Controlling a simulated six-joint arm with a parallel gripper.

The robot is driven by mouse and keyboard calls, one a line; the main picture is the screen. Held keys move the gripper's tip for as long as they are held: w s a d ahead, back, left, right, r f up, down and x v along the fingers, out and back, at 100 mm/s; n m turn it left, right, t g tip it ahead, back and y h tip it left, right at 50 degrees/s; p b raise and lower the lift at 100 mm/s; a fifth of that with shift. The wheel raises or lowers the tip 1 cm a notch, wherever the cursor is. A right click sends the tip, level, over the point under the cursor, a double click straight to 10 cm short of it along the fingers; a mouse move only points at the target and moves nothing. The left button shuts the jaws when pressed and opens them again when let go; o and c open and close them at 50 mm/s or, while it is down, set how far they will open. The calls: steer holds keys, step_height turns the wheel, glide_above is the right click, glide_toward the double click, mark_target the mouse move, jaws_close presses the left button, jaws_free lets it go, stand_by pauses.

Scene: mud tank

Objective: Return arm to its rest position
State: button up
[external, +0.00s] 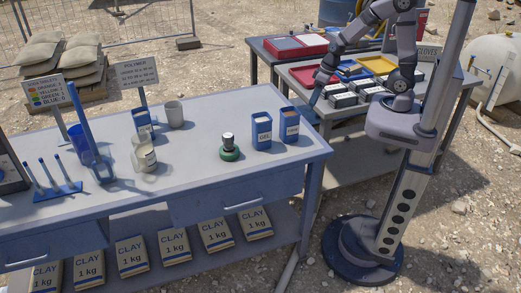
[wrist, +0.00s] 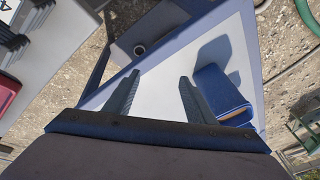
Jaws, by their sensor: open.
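A blue box (wrist: 221,95) stands beside the right finger in that view, outside the jaws. In the external view two blue boxes, one with an orange-brown label (external: 289,124) and one marked GEL (external: 262,131), stand near the bench's right end.
A green-based round item (external: 229,149) and several cups and containers stand on the bench. The back table holds a red tray (external: 316,75), coloured trays and dark racks (external: 345,99) close to my gripper. A white tank (external: 495,68) stands at far right. Open gravel surrounds my base.

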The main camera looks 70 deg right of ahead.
steer(key=s+d+r+g+h+p, duration=0.1)
steer(key=s, duration=0.4)
steer(key=s+d+r+g+h, duration=0.1)
steer(key=s+d+g, duration=0.1)
steer(key=s, duration=0.4)
steer(key=shift+s+r+p, duration=0.2)
steer(key=shift+r+p, duration=0.05)
steer(key=shift+p, duration=0.15)
